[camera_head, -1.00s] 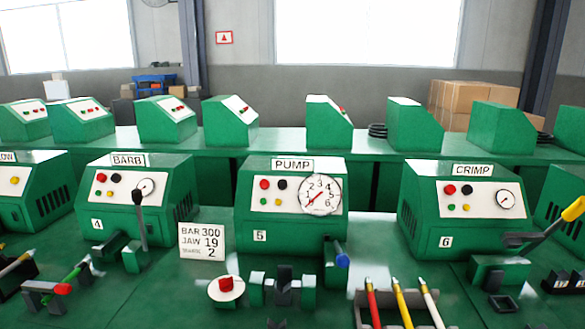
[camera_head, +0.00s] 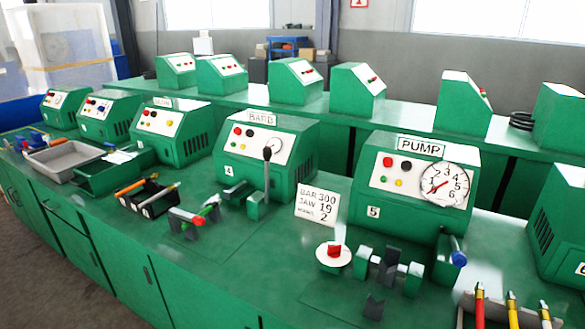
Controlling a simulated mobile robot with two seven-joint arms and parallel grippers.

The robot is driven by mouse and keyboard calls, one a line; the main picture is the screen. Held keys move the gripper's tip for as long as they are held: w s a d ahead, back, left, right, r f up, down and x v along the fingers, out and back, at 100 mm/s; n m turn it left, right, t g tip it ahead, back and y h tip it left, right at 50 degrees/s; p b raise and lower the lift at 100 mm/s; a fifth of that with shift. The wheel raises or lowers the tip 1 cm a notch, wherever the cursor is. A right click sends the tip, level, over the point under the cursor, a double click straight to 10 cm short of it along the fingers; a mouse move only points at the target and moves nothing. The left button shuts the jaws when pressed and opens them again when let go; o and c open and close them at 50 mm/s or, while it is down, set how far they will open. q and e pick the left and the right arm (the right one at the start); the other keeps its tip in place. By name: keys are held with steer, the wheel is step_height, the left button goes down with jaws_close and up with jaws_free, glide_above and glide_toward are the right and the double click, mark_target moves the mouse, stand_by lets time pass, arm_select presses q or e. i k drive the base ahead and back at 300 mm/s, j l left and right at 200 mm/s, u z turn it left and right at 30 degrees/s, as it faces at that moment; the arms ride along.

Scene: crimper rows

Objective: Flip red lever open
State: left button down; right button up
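A short bar with a red end (camera_head: 186,217) rests in a dark stand in front of the green BARB machine (camera_head: 285,140), with a green part beside it. A red block (camera_head: 334,249) sits on a white round disc in front of the PUMP machine (camera_head: 385,215). I cannot tell which of these is the red lever, or whether it is open. A black-knobbed lever (camera_head: 267,172) stands upright at the BARB machine. A blue-ended handle (camera_head: 458,258) sticks out of the PUMP machine. Neither of my grippers is in view.
Colored tools (camera_head: 511,308) stand in a holder at lower right. A grey tray (camera_head: 65,160) lies at left. More green machines line the back bench. Floor is open at lower left.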

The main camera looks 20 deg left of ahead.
mark_target(186, 217)
steer(key=u, duration=1.45)
